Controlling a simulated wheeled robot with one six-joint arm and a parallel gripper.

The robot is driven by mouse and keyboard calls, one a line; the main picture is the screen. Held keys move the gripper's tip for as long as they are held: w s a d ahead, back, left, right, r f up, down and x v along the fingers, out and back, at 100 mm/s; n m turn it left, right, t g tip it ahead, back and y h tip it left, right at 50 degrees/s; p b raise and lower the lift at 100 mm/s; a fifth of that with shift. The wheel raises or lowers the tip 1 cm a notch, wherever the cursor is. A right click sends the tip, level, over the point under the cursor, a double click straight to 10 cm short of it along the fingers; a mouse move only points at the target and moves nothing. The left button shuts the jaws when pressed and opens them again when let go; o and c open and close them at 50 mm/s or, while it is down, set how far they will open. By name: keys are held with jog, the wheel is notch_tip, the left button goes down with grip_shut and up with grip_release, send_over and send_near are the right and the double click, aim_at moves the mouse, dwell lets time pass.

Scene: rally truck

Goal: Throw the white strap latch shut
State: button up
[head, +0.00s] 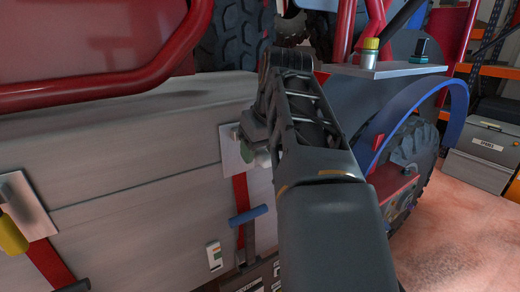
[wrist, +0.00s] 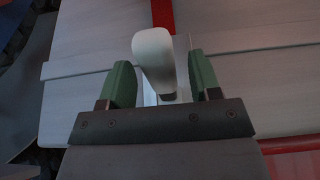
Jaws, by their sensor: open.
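The white strap latch shows in the wrist view as a rounded white lever (wrist: 153,55) standing out toward the camera, with its mounting plate partly hidden behind it. My gripper (wrist: 161,72) is open, with one green finger on each side of the lever. A gap shows on both sides, and the right one looks wider. In the head view my gripper (head: 256,150) is at the metal plate (head: 232,150) on the grey box's side, and my arm hides most of the latch. A red strap (head: 241,196) runs down below the plate; it also shows in the wrist view (wrist: 162,14).
A yellow-handled latch (head: 12,235) is on the box at the left. A blue-handled lever (head: 248,215) sits below the plate. A red tube bumper (head: 110,90) and tyre overhang the box. A blue hoop (head: 420,95) and wheel are right of my arm. Floor is clear at lower right.

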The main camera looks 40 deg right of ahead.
jog(key=shift+w+f, duration=0.1)
jog(key=shift+f, duration=0.15)
grip_shut()
dwell(0.5)
